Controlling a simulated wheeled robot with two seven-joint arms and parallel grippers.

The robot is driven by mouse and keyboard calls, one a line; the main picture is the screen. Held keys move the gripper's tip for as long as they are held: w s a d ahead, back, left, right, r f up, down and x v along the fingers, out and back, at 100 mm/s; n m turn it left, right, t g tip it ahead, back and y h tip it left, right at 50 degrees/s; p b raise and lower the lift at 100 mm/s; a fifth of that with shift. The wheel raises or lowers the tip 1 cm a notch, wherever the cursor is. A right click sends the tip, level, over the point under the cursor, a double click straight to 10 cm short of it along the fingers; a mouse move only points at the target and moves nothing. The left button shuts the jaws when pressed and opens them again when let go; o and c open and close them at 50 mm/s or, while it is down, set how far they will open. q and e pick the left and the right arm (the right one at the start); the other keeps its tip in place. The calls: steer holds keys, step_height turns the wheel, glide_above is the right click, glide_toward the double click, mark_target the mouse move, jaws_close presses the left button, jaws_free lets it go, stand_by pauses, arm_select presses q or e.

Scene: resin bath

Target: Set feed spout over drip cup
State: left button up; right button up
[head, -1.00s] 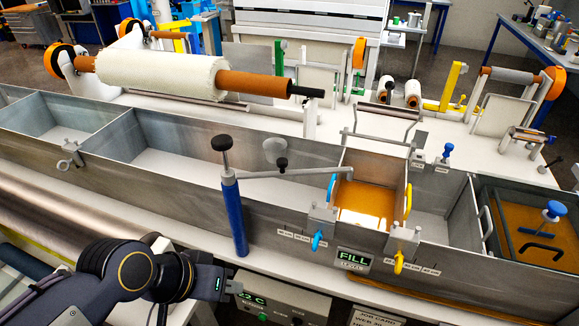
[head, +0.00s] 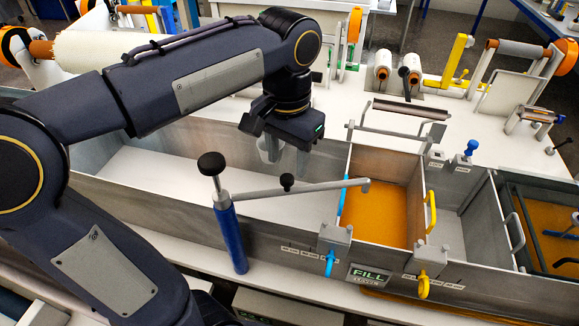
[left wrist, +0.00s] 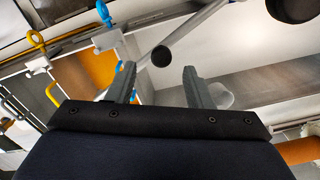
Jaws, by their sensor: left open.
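The feed spout (head: 318,189) is a grey arm that swings from the top of a blue post (head: 230,235). It carries a small black knob (head: 287,181), and its tip reaches over the compartment of orange resin (head: 385,210). The drip cup (head: 265,145) is a pale cup at the back wall of the long empty trough, partly hidden behind my gripper. It also shows in the left wrist view (left wrist: 222,96). My left gripper (head: 288,155) is open and empty, pointing down above the trough, behind the spout and apart from it. In the left wrist view the knob (left wrist: 161,56) shows between the fingertips. My right gripper is not in view.
The post's tall black top knob (head: 211,164) stands left of the spout. Clamps with a blue handle (head: 330,262) and a yellow handle (head: 423,285) sit on the front wall. A roller frame (head: 398,125) stands behind the resin compartment.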

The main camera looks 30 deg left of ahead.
mark_target(287, 177)
arm_select(q)
steer(key=shift+a+f, duration=0.1)
steer(key=shift+f, duration=2.15)
jaws_close()
